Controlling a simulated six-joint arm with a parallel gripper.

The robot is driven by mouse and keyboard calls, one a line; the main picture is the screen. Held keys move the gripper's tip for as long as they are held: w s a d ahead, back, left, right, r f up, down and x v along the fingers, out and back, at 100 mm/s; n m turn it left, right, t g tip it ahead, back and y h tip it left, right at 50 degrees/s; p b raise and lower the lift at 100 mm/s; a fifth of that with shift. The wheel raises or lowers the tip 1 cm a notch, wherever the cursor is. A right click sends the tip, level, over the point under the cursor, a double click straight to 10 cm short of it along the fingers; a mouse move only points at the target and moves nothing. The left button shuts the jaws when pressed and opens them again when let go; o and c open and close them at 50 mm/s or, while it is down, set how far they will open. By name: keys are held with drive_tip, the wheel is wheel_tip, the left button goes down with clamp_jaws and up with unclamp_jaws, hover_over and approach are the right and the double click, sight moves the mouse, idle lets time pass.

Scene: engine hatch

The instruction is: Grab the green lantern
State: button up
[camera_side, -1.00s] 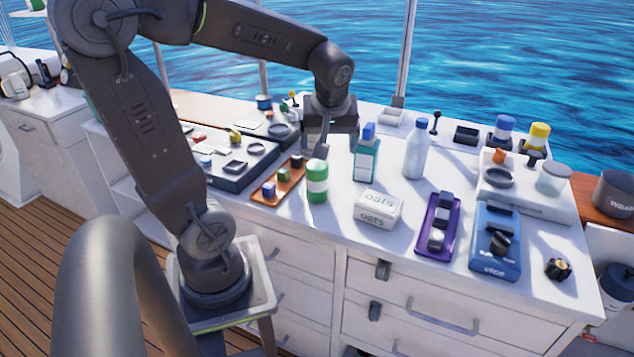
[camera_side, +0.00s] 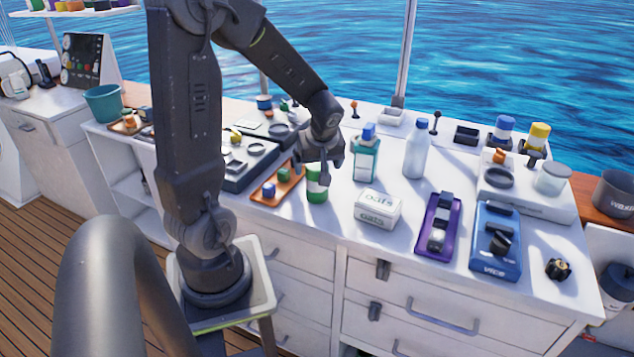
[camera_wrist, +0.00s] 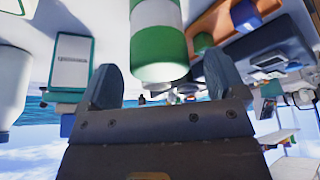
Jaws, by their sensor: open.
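The green lantern (camera_side: 317,190) is a green cylinder with a white band, standing upright on the white counter beside an orange tray. My gripper (camera_side: 316,166) is at its upper part, and a finger partly covers it in the side view. In the wrist view, which looks upside down, the lantern (camera_wrist: 158,42) is large and close, in line with the gap between the fingers of my open gripper (camera_wrist: 162,84).
The orange tray (camera_side: 265,200) with small blocks is just left of the lantern. A teal bottle (camera_side: 366,160) stands to the right and behind, with a white oats box (camera_side: 377,209) at front right. A purple holder (camera_side: 432,246) is farther right. Bare counter lies in front of the lantern.

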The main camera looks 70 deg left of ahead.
drive_tip(key=x, duration=0.3)
drive_tip(key=shift+f, duration=0.15)
drive_tip(key=c, duration=1)
drive_tip(key=shift+c, duration=0.6)
